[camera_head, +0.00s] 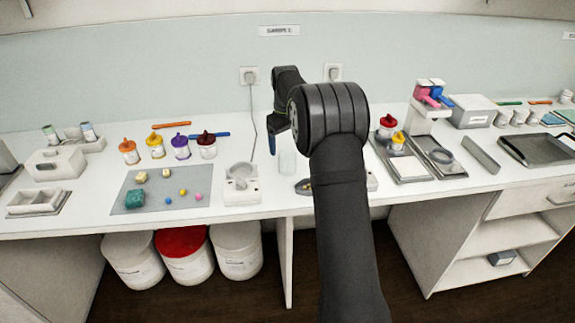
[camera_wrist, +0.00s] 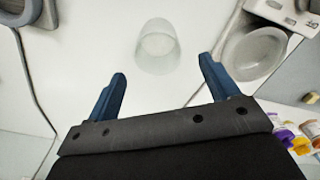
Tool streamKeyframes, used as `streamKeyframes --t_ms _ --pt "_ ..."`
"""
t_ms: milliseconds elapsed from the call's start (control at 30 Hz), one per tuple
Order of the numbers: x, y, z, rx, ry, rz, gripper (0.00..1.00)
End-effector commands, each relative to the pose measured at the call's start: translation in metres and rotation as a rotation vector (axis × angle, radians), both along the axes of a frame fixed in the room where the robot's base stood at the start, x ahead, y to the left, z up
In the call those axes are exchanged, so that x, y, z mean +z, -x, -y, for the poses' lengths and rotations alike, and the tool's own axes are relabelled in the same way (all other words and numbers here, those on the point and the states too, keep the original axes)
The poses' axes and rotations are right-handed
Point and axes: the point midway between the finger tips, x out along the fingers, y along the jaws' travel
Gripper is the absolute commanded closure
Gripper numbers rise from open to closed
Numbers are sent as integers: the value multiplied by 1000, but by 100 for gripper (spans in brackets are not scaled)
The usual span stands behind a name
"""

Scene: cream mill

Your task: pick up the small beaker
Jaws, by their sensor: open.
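The small beaker (camera_wrist: 157,48) is clear and stands on the white bench top. In the wrist view it lies ahead of my gripper (camera_wrist: 163,88), roughly centred between the two blue fingers and just beyond their tips. The fingers are apart with nothing between them. In the head view the beaker (camera_head: 287,162) is a pale, see-through shape just right of my gripper (camera_head: 272,143). My arm hides part of the bench to the right of the beaker.
A white device with a round dish (camera_head: 241,184) stands just left of the beaker. A grey mat (camera_head: 155,200) with coloured pieces lies farther left. Metal trays (camera_head: 410,168) lie right of my arm. A cable (camera_head: 252,115) hangs from a wall socket behind.

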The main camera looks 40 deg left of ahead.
Motion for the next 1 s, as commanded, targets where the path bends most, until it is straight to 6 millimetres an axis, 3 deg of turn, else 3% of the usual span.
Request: streamKeyframes --t_ms 100,333,600,900,933,1000 --pt "-17 0 0 0 1 0 20" --pt "-32 0 3 -1 0 0 20" --pt "-71 2 9 0 1 -1 20" --pt "-76 2 9 0 -2 1 20" --pt "-76 2 9 0 -2 1 22" --pt "-76 2 9 0 -2 1 36"
